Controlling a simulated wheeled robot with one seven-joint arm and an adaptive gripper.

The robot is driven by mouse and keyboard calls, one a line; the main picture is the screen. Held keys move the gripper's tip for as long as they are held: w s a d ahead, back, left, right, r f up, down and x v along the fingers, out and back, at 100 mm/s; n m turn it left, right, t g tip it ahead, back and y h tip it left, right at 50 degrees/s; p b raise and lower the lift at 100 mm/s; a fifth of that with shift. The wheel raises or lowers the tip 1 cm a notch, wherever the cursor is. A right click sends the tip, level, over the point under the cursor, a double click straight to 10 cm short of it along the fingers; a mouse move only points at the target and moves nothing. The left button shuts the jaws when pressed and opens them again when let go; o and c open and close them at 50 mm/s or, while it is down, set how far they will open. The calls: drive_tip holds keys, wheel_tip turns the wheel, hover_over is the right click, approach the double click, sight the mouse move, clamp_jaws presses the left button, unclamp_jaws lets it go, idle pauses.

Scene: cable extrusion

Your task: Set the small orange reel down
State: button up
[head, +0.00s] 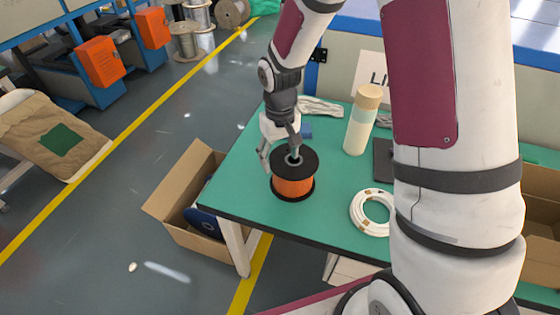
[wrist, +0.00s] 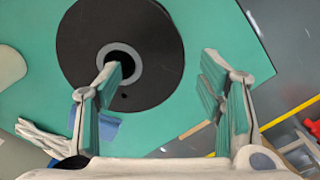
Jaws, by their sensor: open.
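The small orange reel (head: 293,188) has black flanges and an orange winding. It stands upright on the green table (head: 335,205) near the table's left edge. In the wrist view its round top flange (wrist: 75,45) shows with a grey-rimmed centre hole. My gripper (head: 279,157) is open at the reel's far-left side. In the wrist view, my gripper (wrist: 162,75) has one finger over the reel's centre hole and the other out past the flange's edge. I cannot tell whether the inner finger touches the hole's wall. The reel's underside is hidden.
A bottle with a tan cap (head: 361,122) and a white cable coil (head: 374,210) are to the reel's right. White gloves (head: 320,107) and a small blue item (head: 306,131) lie behind. A cardboard box (head: 187,190) stands on the floor left of the table.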

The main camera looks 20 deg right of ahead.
wheel_tip(320, 180, up, 9)
drive_tip(key=s+d+r+t, duration=0.2)
drive_tip(key=s+d+r, duration=0.1)
drive_tip(key=s+r, duration=0.9)
drive_tip(key=s+r+m+t, duration=0.1)
drive_tip(key=s+r, duration=0.3)
drive_tip(key=s, duration=0.8)
drive_tip(key=shift+d+m+t, duration=0.4)
drive_tip(key=shift+t, duration=0.3)
